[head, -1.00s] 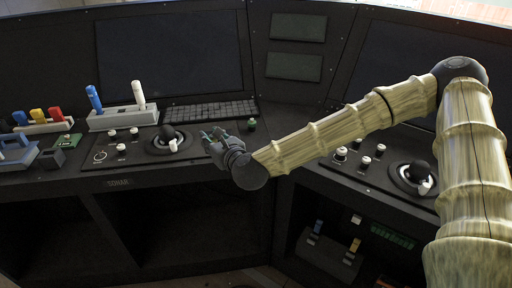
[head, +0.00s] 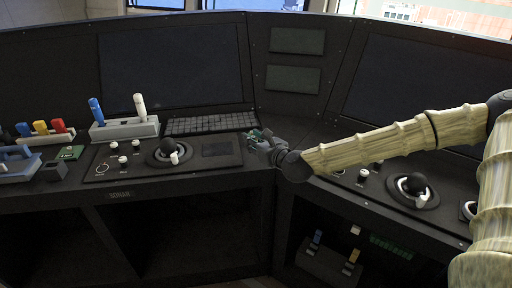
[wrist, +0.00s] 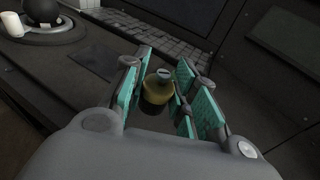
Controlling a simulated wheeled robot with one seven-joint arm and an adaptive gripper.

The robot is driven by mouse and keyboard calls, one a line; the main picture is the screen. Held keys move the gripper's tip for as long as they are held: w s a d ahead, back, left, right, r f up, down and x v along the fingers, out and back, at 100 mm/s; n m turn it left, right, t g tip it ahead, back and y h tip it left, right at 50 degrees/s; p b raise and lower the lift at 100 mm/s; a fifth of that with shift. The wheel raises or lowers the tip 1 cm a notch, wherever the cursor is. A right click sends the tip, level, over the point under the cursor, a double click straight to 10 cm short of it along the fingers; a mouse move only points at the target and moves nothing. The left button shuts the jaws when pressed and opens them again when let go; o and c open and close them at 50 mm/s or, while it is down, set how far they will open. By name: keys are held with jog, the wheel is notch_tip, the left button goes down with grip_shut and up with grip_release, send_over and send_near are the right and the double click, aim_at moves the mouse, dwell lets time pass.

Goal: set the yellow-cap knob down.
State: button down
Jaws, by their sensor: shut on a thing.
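The yellow-cap knob (wrist: 157,88) is between the teal-padded fingers of my gripper (wrist: 166,84) in the wrist view. Its yellow top with a grey centre shows, and its dark lower part is partly in shadow. My gripper (head: 258,139) is shut on it. In the head view the gripper is over the console near the inner corner, right of the keyboard's end, and the knob itself cannot be made out. I cannot tell whether the knob's underside touches the console surface.
The keyboard (head: 211,123) lies behind and left of the gripper. A trackball (head: 168,152) and a dark flat pad (head: 217,149) are to its left. Two levers stand in a grey block (head: 124,127). Another trackball (head: 412,188) sits at right, under my arm.

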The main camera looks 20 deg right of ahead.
jog(key=f, duration=0.1)
jog(key=d+f, duration=0.1)
jog(key=shift+w+f, duration=0.1)
jog(key=shift+f, duration=0.7)
jog(key=shift+f, duration=0.2)
jog(key=c, duration=1.1)
grip_release()
jog(key=shift+r, duration=0.1)
jog(key=shift+r+p, duration=0.2)
jog(key=shift+p, duration=0.2)
jog(key=b+v, duration=0.1)
jog(key=v, duration=1.1)
